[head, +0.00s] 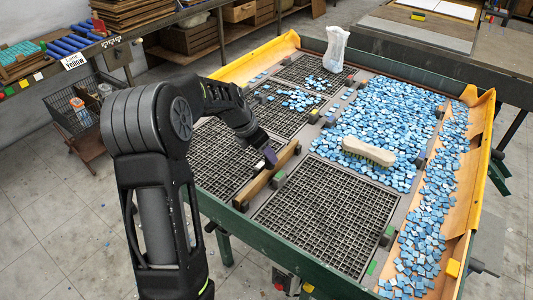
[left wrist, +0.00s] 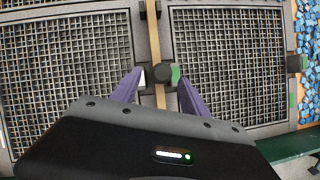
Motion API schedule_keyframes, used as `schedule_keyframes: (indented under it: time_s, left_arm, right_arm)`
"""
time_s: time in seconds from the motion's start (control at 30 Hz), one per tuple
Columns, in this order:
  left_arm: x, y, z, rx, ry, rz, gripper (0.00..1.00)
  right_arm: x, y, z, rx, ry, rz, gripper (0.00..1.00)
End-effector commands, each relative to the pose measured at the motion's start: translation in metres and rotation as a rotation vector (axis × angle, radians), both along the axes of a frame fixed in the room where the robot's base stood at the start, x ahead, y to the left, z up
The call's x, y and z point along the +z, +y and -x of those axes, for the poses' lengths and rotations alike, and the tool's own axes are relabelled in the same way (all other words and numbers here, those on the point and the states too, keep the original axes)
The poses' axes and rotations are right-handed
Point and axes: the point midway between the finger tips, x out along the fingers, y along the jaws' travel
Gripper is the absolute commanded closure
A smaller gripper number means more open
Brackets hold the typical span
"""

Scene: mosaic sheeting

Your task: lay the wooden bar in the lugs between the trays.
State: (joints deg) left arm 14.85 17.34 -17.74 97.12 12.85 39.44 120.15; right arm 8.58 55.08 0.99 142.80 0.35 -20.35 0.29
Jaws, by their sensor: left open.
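The wooden bar (head: 267,178) lies lengthwise along the strip between the near-left tray (head: 212,160) and the near-right tray (head: 325,218). In the left wrist view the bar (left wrist: 154,40) runs down from the top edge, with dark lugs (left wrist: 163,73) beside it; one has a green face. It seems to lie between the lugs, but I cannot tell whether it is fully seated. My left gripper (head: 269,158) is over the bar. In the left wrist view its purple fingers (left wrist: 158,92) are open, one on each side of the bar, apart from it. My right gripper is out of view.
Blue tiles (head: 385,115) cover the table's right part, with a brush (head: 368,151) on them. A whitish bag-like container (head: 335,49) stands at the back. A yellow-orange rim (head: 479,150) edges the right side. Both near trays look empty.

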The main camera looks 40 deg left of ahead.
Motion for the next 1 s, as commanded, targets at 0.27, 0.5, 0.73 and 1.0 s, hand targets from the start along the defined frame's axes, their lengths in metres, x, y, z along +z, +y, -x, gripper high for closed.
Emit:
schedule_keyframes:
  time_s: [0.27,0.5,0.73,1.0]
  left_arm:
    - [0.044,0.006,0.019,0.000,-0.005,0.001,0.47]
    - [0.057,0.008,0.027,0.001,-0.001,0.001,0.47]
    - [0.057,0.008,0.027,0.001,-0.001,0.001,0.47]
    - [0.057,0.008,0.026,0.001,-0.001,0.001,0.47]
  right_arm:
    - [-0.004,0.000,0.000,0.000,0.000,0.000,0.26]
    - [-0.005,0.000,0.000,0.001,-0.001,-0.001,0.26]
    - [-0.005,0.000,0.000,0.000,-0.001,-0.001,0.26]
    - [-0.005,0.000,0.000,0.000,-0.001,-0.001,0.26]
